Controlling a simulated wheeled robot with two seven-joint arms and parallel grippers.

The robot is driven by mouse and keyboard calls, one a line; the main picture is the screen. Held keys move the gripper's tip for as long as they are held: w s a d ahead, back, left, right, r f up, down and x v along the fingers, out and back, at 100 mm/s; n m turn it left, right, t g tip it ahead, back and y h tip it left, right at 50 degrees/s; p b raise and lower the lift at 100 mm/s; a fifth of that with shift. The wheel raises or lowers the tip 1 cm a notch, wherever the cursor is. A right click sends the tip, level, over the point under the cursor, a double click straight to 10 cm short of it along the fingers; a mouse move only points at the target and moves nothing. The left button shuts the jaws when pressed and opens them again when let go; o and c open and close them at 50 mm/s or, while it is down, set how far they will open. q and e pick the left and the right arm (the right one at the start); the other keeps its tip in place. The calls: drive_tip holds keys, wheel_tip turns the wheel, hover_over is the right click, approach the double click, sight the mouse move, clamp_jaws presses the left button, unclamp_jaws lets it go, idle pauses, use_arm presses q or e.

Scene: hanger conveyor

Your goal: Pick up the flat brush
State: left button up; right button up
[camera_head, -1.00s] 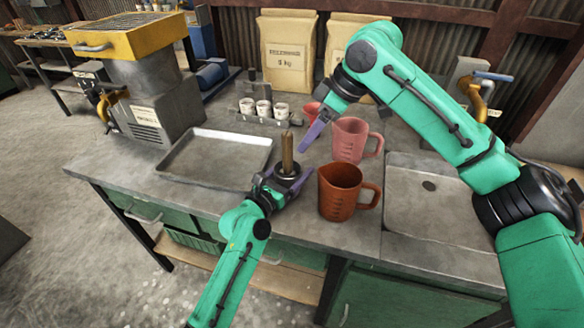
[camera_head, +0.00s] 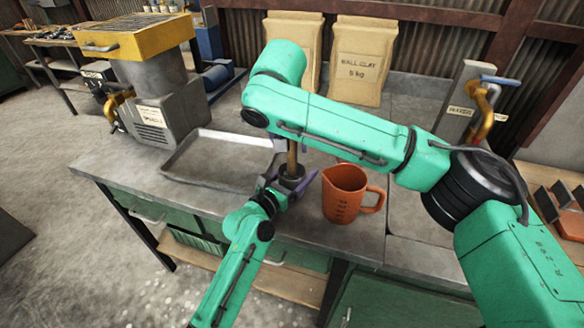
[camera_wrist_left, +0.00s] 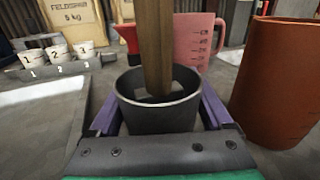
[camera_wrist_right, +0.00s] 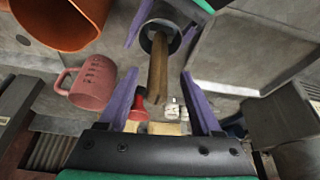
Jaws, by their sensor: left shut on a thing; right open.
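A wooden handle, taken as the flat brush (camera_head: 292,158), stands upright in a small dark cup (camera_head: 291,177); its lower end is hidden inside. My left gripper (camera_wrist_left: 160,108) is shut on the cup, with a purple finger along each side. In the right wrist view, the brush handle (camera_wrist_right: 157,75) points toward the camera, and the cup (camera_wrist_right: 160,40) lies beyond it. My right gripper (camera_wrist_right: 161,75) is open, its purple fingers on either side of the handle with gaps. In the head view my right arm partly hides this gripper.
An orange jug (camera_head: 345,192) stands just right of the cup. A pink jug (camera_wrist_left: 187,40) and a red funnel-like item (camera_wrist_left: 127,36) stand behind it. A metal tray (camera_head: 213,172) lies to the left. Numbered small cups (camera_wrist_left: 57,54) stand behind.

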drive_tip(key=x, duration=0.5)
drive_tip(key=shift+d, duration=0.15)
clamp_jaws()
wheel_tip(320, 180, up, 10)
drive_tip(key=shift+r, duration=0.1)
use_arm(q)
drive_tip(key=o, duration=1.4)
